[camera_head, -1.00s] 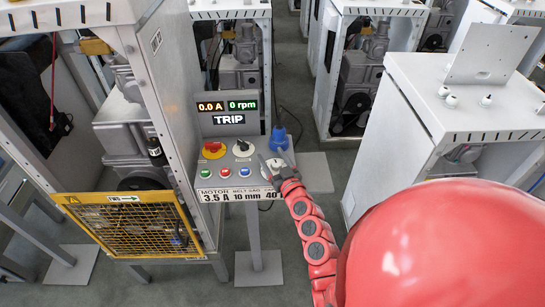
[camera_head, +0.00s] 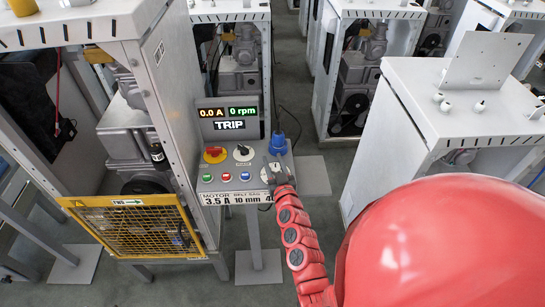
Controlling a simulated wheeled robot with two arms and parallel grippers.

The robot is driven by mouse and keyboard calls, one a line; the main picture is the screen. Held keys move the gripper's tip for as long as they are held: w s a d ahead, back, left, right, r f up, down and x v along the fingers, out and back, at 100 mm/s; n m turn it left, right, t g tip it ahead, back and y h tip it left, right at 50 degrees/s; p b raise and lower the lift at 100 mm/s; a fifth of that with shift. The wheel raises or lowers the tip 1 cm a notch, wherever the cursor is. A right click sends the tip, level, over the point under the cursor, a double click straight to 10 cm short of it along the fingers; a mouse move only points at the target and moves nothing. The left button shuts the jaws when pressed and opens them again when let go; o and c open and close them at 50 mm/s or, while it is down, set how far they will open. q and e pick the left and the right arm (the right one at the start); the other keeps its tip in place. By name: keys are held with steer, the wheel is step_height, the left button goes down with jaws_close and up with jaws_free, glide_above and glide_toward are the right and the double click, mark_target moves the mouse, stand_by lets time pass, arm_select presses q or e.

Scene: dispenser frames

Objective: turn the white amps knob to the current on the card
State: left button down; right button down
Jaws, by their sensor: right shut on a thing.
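The control panel has a row of small buttons and several knobs. The white amps knob (camera_head: 267,174) sits at the panel's right, mostly hidden by my right gripper (camera_head: 275,172). My right gripper is shut on this knob, with my red arm coming from below right. The knob's pointer and scale are too small and covered to read. My left gripper is not in view.
A red and yellow knob (camera_head: 215,155) and a black selector knob (camera_head: 243,153) stand left of the gripper. A blue plug (camera_head: 278,143) stands just behind it. A yellow mesh guard (camera_head: 135,225) is at lower left. A white cabinet (camera_head: 430,120) stands at right.

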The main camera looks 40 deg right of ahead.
steer(key=shift+c, duration=2.1)
jaws_free()
steer(key=b+v, duration=0.7)
steer(key=v, duration=1)
steer(key=shift+s, duration=0.2)
steer(key=shift+w, duration=0.1)
